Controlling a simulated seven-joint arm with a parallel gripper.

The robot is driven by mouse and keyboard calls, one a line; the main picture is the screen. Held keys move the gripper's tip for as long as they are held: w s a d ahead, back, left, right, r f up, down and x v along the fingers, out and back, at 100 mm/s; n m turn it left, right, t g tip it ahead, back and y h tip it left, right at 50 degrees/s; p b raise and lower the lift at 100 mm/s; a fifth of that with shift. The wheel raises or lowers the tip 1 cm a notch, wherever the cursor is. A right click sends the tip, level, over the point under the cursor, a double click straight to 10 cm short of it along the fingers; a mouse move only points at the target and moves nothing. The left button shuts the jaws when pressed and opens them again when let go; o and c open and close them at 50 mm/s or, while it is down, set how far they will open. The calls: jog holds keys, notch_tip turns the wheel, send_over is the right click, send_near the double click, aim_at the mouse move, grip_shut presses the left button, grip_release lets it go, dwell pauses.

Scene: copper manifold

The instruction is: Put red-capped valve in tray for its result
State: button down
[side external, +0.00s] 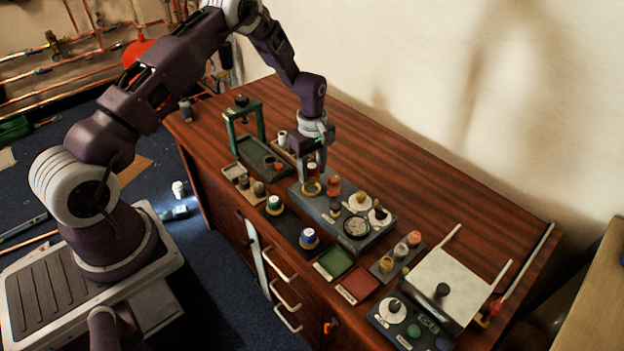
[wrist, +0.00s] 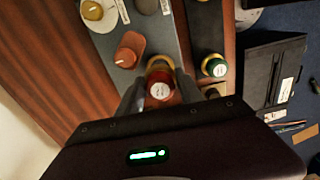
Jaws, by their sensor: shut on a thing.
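My gripper (side external: 312,168) points down over the near-left end of the grey test station (side external: 325,208). In the wrist view its two fingers (wrist: 159,93) are shut on the red-capped valve (wrist: 160,84), which has a pale label on its top. The valve also shows between the fingers in the side view (side external: 312,170), just above a brass ring (side external: 311,188); I cannot tell whether it touches the ring. A green tray (side external: 333,262) and a red tray (side external: 358,285) lie side by side near the bench's front edge, both looking empty.
A green-capped valve (side external: 274,203) and a blue-capped valve (side external: 309,237) stand on a dark strip at the front. An orange-red part (side external: 333,185) stands close right of my gripper. A green frame (side external: 245,125) rises behind left. The back of the bench is clear.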

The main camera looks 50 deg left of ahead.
notch_tip(320, 180, up, 6)
jog(key=shift+d+f, duration=0.15)
jog(key=shift+f, duration=0.1)
jog(key=shift+s+d+r+m, duration=0.1)
jog(key=shift+s+d+m, duration=0.05)
jog(key=shift+d+m, duration=0.4)
jog(key=s+d+f+m, duration=0.2)
jog(key=s+d+m, duration=0.1)
jog(key=d+m, duration=0.4)
jog(key=m, duration=0.7)
send_over(335, 262)
notch_tip(335, 262, down, 10)
jog(key=shift+d+f, duration=0.1)
jog(key=shift+f, duration=0.4)
jog(key=c, duration=0.8)
grip_release()
jog(key=shift+f, duration=0.1)
jog(key=shift+o, duration=0.2)
